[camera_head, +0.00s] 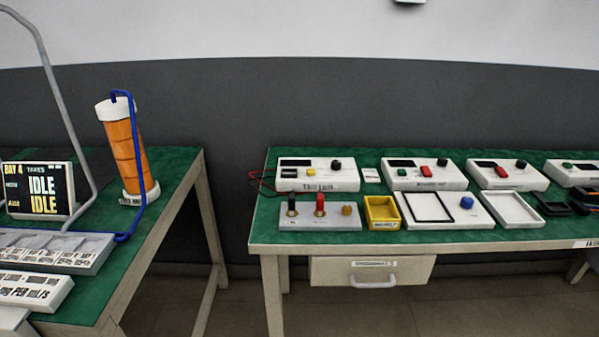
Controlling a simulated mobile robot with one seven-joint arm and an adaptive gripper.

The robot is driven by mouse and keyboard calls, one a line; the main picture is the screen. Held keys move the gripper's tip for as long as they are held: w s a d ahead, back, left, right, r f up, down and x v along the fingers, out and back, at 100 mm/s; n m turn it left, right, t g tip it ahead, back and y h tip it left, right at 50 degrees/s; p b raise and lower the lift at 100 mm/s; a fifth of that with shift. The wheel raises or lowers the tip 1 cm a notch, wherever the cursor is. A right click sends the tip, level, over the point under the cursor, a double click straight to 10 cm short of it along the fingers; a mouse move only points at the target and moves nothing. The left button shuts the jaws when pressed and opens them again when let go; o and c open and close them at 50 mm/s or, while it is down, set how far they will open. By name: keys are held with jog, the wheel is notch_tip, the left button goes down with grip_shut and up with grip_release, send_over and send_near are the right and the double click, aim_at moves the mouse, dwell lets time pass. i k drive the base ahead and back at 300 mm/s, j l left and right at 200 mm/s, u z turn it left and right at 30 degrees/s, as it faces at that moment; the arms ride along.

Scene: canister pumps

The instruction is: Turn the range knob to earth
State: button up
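My gripper is not in view. Which knob is the range knob cannot be told, because the labels are too small to read. Candidates on the right bench are a black knob (336,164) on the left white meter box (318,183), a black knob (442,162) on the second box (425,184), and a black knob (521,164) on the third box (504,183). A blue knob (467,203) sits on a white unit with a black square frame (427,207). Knob pointer directions cannot be made out, and no earth marking is readable.
The right bench (400,238) has a drawer (373,272). Near its front stand a grey terminal plate (318,224), a yellow bin (382,211) and a white tray (516,210). The left bench holds an orange column (132,150) and an IDLE screen (40,190). A gap separates the benches.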

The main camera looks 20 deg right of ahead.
aim_at(336, 165)
jog(key=i+l+z, duration=0.25)
jog(key=i, duration=0.15)
jog(key=i+l+z, duration=0.15)
jog(key=i+z, duration=0.15)
jog(key=i, duration=0.15)
